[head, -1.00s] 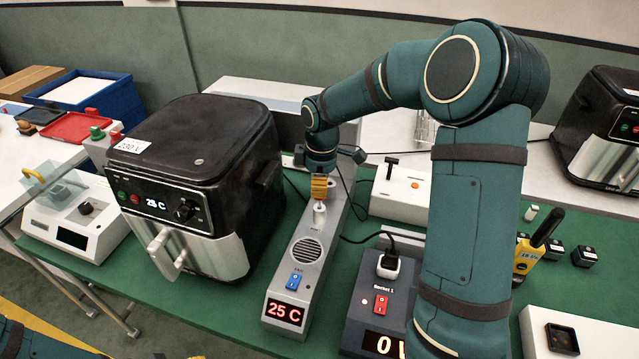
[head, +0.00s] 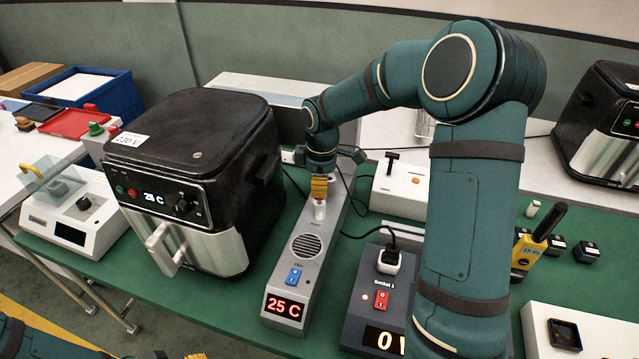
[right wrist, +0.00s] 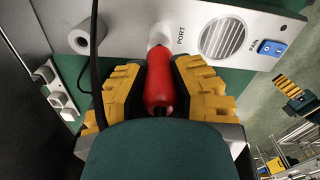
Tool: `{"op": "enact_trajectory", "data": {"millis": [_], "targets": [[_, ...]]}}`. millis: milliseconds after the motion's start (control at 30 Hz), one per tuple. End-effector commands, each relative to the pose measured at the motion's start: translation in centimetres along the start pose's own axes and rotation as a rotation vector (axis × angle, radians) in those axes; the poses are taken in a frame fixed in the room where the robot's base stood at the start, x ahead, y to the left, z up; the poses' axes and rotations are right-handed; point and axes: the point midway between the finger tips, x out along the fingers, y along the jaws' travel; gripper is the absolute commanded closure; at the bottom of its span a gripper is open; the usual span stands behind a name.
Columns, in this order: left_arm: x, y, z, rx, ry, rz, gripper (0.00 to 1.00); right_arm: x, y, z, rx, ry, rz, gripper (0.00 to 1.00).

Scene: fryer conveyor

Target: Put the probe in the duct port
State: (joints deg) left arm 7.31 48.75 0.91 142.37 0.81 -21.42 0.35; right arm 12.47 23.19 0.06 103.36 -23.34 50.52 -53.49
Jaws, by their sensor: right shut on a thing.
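My right gripper (right wrist: 158,90) is shut on the red probe (right wrist: 158,80). Its yellow fingers lie on both sides of the probe. The far end of the probe meets the white collar of the duct port (right wrist: 158,42), beside the word PORT. How deep the tip sits is hidden. In the head view, the right gripper (head: 319,187) is directly above the white port (head: 319,209) on the long grey duct (head: 312,252), which reads 25 C. My left gripper (head: 195,356) barely shows at the bottom edge, and its opening is unclear.
A black air fryer (head: 190,180) stands close left of the duct. A socket box (head: 372,300) with a plug stands to its right. A white box with an orange button (head: 402,190) is behind that. A dark cable runs beside the right gripper.

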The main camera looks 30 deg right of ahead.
Motion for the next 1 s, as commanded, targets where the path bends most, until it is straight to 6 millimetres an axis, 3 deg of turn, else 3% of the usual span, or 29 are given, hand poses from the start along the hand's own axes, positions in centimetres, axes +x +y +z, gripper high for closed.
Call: {"op": "enact_trajectory", "data": {"millis": [1000], "targets": [[0.9,-0.4,0.1,0.000,0.000,0.000,0.53,1.6,0.0,0.1,0.000,-0.001,-0.001,1.00]]}}
